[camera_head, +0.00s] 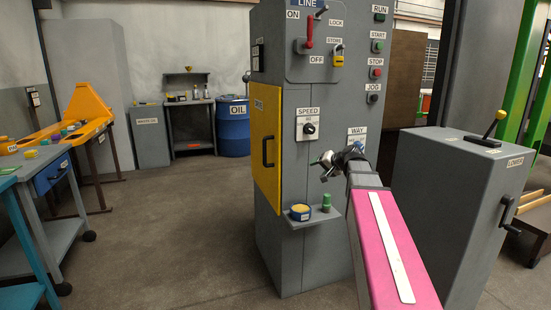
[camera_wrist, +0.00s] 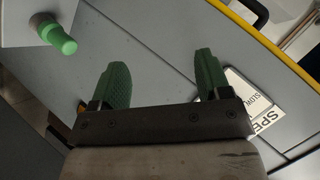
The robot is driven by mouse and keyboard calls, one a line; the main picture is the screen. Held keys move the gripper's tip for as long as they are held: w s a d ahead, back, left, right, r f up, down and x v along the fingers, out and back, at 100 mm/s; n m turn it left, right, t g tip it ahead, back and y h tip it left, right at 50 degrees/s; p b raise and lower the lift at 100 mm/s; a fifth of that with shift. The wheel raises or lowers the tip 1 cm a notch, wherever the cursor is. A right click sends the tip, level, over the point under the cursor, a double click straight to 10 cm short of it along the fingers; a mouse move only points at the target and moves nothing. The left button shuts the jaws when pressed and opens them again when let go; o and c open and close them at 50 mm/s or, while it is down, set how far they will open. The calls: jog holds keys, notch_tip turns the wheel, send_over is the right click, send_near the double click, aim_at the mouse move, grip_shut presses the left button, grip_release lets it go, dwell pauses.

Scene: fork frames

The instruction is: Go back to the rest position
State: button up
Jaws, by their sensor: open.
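My gripper (camera_head: 322,168) is at the end of my pink arm, in front of the grey control cabinet (camera_head: 300,235). In the wrist view its two green fingers (camera_wrist: 162,80) stand apart with nothing between them. The cabinet's grey face and part of the white speed plate (camera_wrist: 250,95) show behind the fingers. In the head view the speed plate with its dark knob (camera_head: 310,129) is just above and left of the gripper. A green peg (camera_head: 326,202) stands on the small shelf below the gripper; it also shows at the upper left of the wrist view (camera_wrist: 58,40).
A yellow door (camera_head: 265,150) is on the cabinet's left side. The shelf (camera_head: 314,217) also holds a round yellow-topped item (camera_head: 300,212). A grey box with a lever (camera_head: 460,200) stands close on the right of my arm. Open floor (camera_head: 180,230) lies to the left.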

jog(key=s+a+f+n+g+h, duration=0.1)
jog(key=s+f+g+h, duration=0.2)
jog(key=s+f, duration=0.9)
jog(key=s+a+f+n+g+h, duration=0.1)
jog(key=s+f+g+h, duration=0.3)
jog(key=s+f, duration=0.9)
notch_tip(320, 180, down, 8)
jog(key=shift+a+r+n+g+h, duration=0.25)
jog(key=shift+n+g, duration=0.35)
jog(key=shift+g, duration=0.4)
